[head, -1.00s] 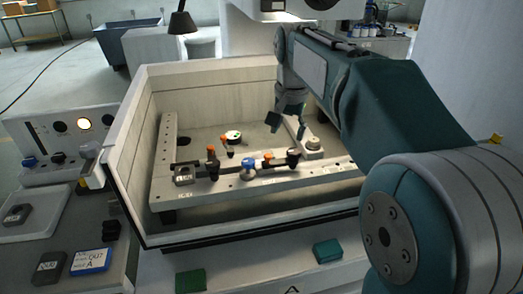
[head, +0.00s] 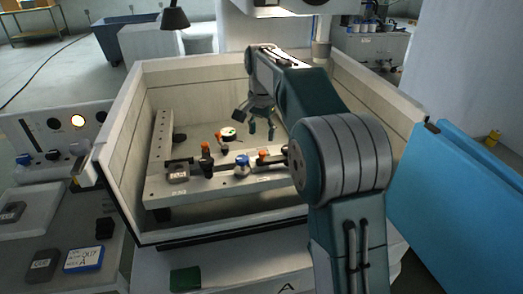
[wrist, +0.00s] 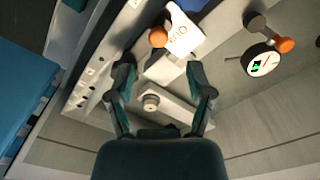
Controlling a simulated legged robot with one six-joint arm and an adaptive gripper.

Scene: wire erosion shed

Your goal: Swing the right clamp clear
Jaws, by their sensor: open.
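The dark left clamp with its orange knob (head: 206,150) stands on the pale fixture frame (head: 215,189) in the tank. Another orange knob (head: 262,154) shows just right of a blue knob (head: 242,162). The right clamp at the frame's right end is mostly hidden behind my arm in the head view. My gripper (head: 261,128) is open and empty above the back of the frame. An orange knob (wrist: 158,37) lies beyond the fingertips, beside a white labelled plate (wrist: 183,38).
A round dial gauge (head: 229,132) stands inside the frame; it also shows in the wrist view (wrist: 262,60). Tank walls (head: 118,165) enclose the work area. A blue panel (head: 465,195) stands at right. A control box (head: 60,140) is at left.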

